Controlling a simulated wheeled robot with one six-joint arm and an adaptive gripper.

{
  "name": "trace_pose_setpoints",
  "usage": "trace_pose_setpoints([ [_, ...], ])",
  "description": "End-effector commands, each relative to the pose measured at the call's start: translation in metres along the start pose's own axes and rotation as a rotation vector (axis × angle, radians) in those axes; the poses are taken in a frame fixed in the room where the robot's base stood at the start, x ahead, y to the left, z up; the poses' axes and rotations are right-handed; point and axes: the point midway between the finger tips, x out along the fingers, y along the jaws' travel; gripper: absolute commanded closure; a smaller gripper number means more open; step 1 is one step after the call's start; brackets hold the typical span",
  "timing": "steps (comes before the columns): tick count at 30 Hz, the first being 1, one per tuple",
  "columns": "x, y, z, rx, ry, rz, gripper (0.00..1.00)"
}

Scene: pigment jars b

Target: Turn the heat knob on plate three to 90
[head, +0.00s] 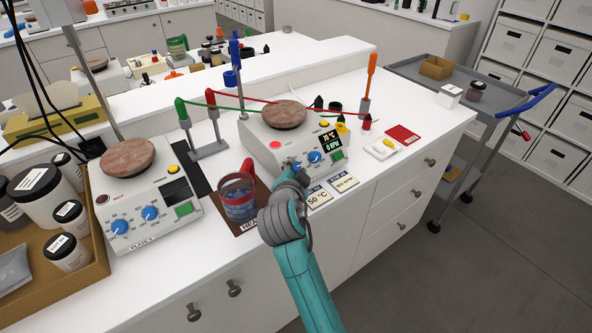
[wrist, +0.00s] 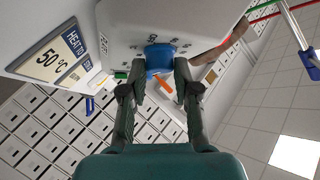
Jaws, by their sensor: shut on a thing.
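A white hot plate (head: 262,138) with a round brown top (head: 285,115) stands on the bench; its plate label is hidden by my arm. Its small display (head: 328,141) seems to read 70 °C above 0 RPM. My gripper (head: 294,172) is at the front panel, over its left blue knob. In the wrist view the two fingers of my gripper (wrist: 160,70) are shut on that blue knob (wrist: 159,55), one on each side. The right blue knob (head: 315,157) is free. A card reading 50 °C (head: 318,198) lies in front of the plate.
Another hot plate (head: 140,190) and a tray of jars (head: 95,265) are further left. A grey trolley (head: 420,75) is right.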

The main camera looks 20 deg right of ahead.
Motion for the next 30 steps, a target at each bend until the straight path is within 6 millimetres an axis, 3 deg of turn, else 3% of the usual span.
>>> trace_pose_setpoints([
  [16,0.0003,0.0002,0.0010,0.017,-0.003,0.018,1.00],
  [17,0.0003,0.0002,0.0010,0.017,-0.003,0.018,0.62],
  [19,0.0003,0.0001,0.0009,0.017,-0.002,0.018,0.45],
  [30,-0.0026,-0.0003,0.0007,0.017,-0.002,0.016,0.44],
])
